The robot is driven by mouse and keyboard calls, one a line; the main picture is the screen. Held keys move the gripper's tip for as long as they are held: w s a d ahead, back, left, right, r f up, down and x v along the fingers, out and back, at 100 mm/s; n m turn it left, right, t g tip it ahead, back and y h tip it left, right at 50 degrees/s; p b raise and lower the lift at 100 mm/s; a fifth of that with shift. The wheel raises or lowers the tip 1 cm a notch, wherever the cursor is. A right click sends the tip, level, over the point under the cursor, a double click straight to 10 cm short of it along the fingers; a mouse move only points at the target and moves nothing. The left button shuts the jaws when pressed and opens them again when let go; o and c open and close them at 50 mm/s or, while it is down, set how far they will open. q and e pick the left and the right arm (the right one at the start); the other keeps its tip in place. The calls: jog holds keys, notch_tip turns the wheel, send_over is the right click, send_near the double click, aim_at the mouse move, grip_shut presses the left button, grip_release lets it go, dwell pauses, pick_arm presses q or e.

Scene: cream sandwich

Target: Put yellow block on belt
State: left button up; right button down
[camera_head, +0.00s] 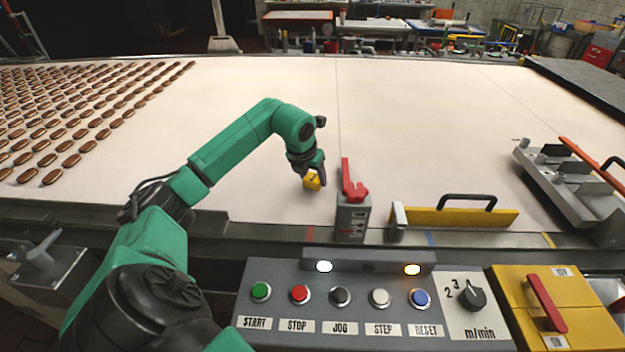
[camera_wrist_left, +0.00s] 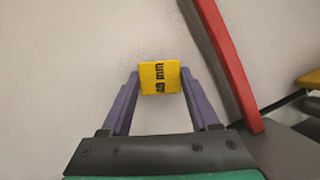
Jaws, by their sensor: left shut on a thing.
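The yellow block (camera_head: 312,181) is between the fingers of my left gripper (camera_head: 314,168), above or on the pale belt (camera_head: 260,130); I cannot tell whether it touches the belt. In the left wrist view the block (camera_wrist_left: 160,78) shows dark lettering and sits between the two purple fingertips of my left gripper (camera_wrist_left: 159,82), which is shut on it. My right gripper is not in view.
A red lever on a grey post (camera_head: 353,215) stands just right of the block. A yellow bar with a black handle (camera_head: 455,216) lies further right. Rows of brown biscuits (camera_head: 75,105) cover the belt's left. A control panel (camera_head: 365,300) is in front. The middle belt is clear.

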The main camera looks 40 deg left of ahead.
pick_arm(q)
jog(key=shift+s+f, duration=0.1)
jog(key=shift+f, duration=0.75)
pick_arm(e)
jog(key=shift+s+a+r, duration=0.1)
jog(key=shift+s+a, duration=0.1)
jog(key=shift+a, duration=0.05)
pick_arm(q)
jog(key=o, duration=1.4)
jog(key=shift+r, duration=0.1)
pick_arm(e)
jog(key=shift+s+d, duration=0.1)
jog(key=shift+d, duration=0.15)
pick_arm(q)
jog(key=shift+r, duration=0.35)
jog(key=b+v, duration=0.1)
jog(key=v, duration=1)
jog(key=shift+b, duration=0.35)
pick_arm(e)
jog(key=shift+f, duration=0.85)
pick_arm(q)
jog(key=shift+s+r, duration=0.1)
jog(key=shift+r, duration=0.05)
